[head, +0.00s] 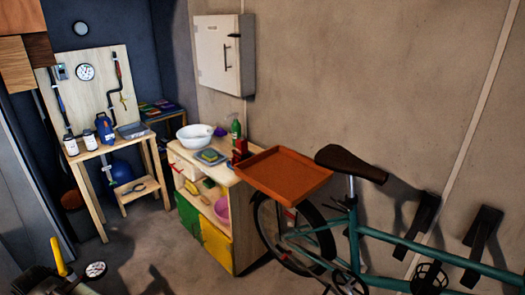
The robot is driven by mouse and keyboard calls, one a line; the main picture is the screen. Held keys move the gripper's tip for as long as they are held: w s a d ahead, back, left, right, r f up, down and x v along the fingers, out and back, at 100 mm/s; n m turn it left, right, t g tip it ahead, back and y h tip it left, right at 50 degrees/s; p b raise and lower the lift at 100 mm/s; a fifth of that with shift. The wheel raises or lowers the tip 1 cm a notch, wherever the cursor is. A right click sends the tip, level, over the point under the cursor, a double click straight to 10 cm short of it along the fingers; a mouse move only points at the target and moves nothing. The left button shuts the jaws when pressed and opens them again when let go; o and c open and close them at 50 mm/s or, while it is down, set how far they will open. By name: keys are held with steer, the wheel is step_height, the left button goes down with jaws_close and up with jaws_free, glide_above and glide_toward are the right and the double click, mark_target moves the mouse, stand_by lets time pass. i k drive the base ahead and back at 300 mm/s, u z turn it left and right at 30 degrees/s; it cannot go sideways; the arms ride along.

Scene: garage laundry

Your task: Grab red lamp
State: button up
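No object is clearly recognisable as a red lamp. A small upright red object (240,149) stands on the wooden cabinet (228,179), just behind the orange tray's left corner; I cannot tell whether it is a lamp or a bottle. A small pale red patch (290,214) shows near the bicycle's wheel under the tray, too small to identify. My gripper is not recognisable in the head view.
An orange tray (283,173) sits between the cabinet and the teal bicycle (400,246), which blocks the right side. A white bowl (195,136) and green bottle (236,127) stand on the cabinet. A wooden workbench (88,153) is at left. Floor (150,250) before the cabinet is clear.

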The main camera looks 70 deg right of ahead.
mark_target(241, 146)
steer(key=z, duration=0.35)
steer(key=i, duration=1)
steer(key=u, duration=0.05)
